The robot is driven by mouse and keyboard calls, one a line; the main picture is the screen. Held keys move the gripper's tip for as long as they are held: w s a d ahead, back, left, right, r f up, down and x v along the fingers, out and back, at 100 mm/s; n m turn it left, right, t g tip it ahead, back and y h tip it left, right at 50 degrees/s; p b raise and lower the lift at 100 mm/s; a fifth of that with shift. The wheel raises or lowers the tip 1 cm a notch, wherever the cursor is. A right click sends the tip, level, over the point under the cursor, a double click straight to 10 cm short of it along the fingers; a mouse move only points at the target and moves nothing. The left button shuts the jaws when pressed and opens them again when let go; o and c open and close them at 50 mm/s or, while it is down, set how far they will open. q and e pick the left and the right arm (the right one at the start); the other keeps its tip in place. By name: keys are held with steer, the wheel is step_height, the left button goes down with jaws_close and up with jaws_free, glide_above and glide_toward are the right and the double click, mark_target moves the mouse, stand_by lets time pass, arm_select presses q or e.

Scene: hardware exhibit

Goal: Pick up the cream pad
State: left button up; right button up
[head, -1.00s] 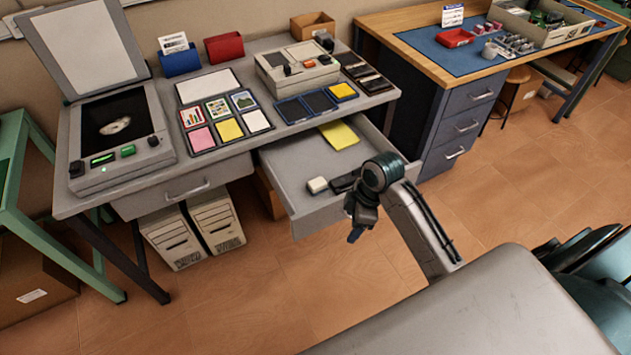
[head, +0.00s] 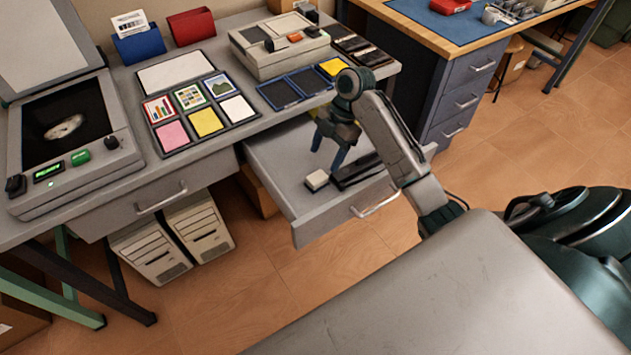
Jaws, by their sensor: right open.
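A small cream pad (head: 317,180) lies in the open drawer (head: 275,160) of the grey desk, near its front. Dark flat items (head: 357,171) lie just right of it, partly covered by my arm. My right gripper (head: 328,154) is over the drawer, pointing down, with its two blue-tipped fingers apart and nothing between them. It is above and a little right of the cream pad and does not appear to touch it. My left gripper is not in view.
The desktop holds a scanner (head: 70,135) with its lid up, a board of coloured cards (head: 197,112), a grey device (head: 278,45) and dark trays (head: 295,88). The drawer's front wall and handle (head: 375,204) face me. A wooden-topped bench (head: 408,30) stands to the right.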

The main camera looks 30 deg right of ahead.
mark_target(317, 176)
steer(key=x, duration=0.3)
steer(key=shift+f, duration=0.1)
steer(key=shift+d+p+x, duration=0.2)
steer(key=shift+p+x, duration=0.3)
steer(key=shift+x, duration=2.25)
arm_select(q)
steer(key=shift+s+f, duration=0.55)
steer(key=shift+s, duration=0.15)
arm_select(e)
steer(key=shift+f, duration=0.1)
steer(key=shift+c, duration=0.4)
steer(key=c, duration=1)
